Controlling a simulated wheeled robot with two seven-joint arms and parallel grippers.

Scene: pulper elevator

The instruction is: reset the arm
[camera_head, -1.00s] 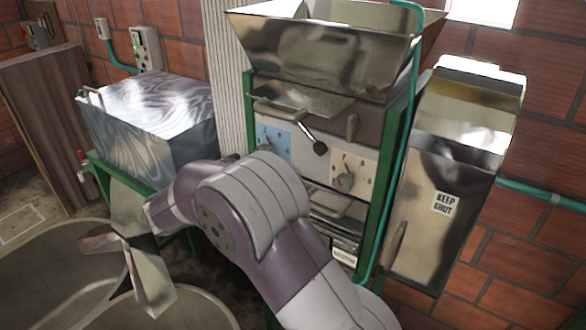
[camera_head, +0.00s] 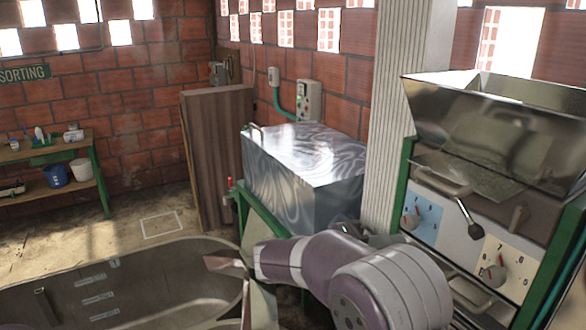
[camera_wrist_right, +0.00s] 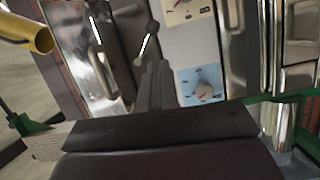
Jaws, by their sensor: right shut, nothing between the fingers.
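My right arm (camera_head: 390,285) comes in from the lower right in the head view and bends left in front of the machines. It hides most of my right gripper there. In the right wrist view, my right gripper (camera_wrist_right: 157,70) shows as shut dark fingers with nothing between them. They point toward the pulper front; I cannot tell the gap to it. A blue dial (camera_wrist_right: 203,88) shows just right of the fingers, and a lever (camera_wrist_right: 147,45) is just above them. My left gripper is not in view.
The pulper with its steel hopper (camera_head: 490,125) stands at the right, with a black-knobbed lever (camera_head: 467,212). A shiny metal box (camera_head: 305,170) is behind my arm. A large tank (camera_head: 150,250) is at lower left. A shelf table (camera_head: 60,155) stands farther back; floor before it is clear.

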